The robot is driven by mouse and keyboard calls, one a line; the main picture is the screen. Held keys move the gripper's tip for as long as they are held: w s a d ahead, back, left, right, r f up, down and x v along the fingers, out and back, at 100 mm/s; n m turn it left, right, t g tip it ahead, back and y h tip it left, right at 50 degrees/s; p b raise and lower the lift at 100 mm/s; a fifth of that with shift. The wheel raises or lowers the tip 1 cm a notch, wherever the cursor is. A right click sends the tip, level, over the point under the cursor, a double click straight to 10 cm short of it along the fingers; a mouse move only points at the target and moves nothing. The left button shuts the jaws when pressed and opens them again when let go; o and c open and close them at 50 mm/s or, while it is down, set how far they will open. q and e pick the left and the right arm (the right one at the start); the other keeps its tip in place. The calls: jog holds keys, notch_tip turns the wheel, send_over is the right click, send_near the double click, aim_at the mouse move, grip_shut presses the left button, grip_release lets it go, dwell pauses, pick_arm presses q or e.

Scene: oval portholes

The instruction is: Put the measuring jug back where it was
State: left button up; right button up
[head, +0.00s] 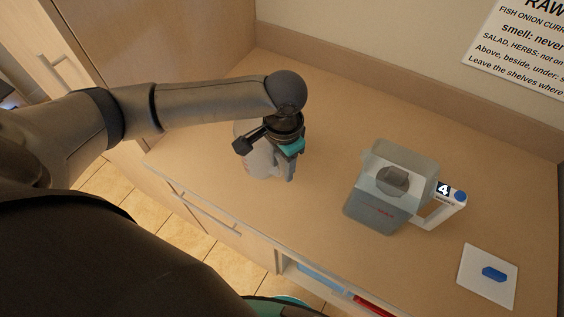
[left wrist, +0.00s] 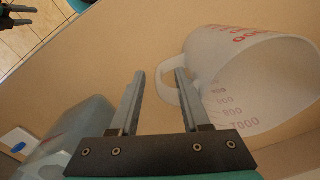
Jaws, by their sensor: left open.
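The measuring jug (left wrist: 250,80) is whitish and translucent, with red and grey markings, and fills the right of the left wrist view. In the head view the jug (head: 259,160) stands on the counter, partly hidden by my left gripper (head: 290,165). My left gripper (left wrist: 160,76) is open at the jug's handle (left wrist: 166,88). In the left wrist view the handle's outer bar shows between the two fingers, with the right finger overlapping the handle loop. I cannot tell whether they touch. Dark prongs (left wrist: 16,15) over the floor look like my right gripper; their state is unclear.
A white card (head: 487,290) with a blue piece (head: 494,273) lies at the front right. The counter (head: 345,120) behind is clear up to the wall.

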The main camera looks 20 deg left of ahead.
pick_arm(q)
notch_tip(320, 180, up, 12)
jog(key=p, duration=0.1)
jog(key=shift+d+r, duration=0.15)
jog(key=shift+d, duration=0.05)
jog(key=shift+s, duration=0.1)
dwell(0.6)
